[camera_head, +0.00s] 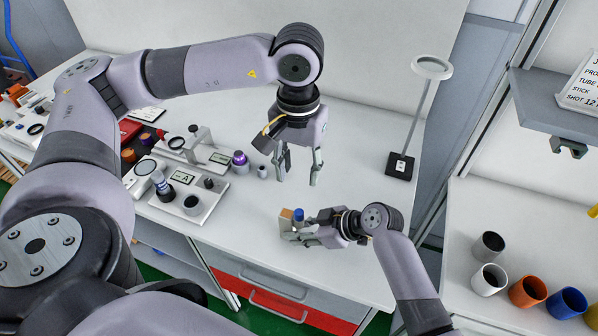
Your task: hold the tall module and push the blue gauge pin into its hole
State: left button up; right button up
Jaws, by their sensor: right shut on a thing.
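A small block with a tan face (286,215), which looks like the tall module, stands near the front of the white table. A blue cylindrical piece (298,214), which looks like the gauge pin, shows at its top; I cannot tell how deep it sits. My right gripper (292,232) comes in from the right and is shut on the block, hiding part of it. My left gripper (299,170) points down above the table, behind the block. Its fingers are apart with nothing between them.
A white fixture plate (205,208) with dark round parts, a purple-topped cylinder (240,160) and a small grey cylinder (262,172) are left of my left gripper. A ring lamp (432,67) stands at the back right. Several coloured cups, including an orange one (527,292), stand on the right table.

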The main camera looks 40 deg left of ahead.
jog(key=o, duration=1)
jog(key=shift+o, duration=0.2)
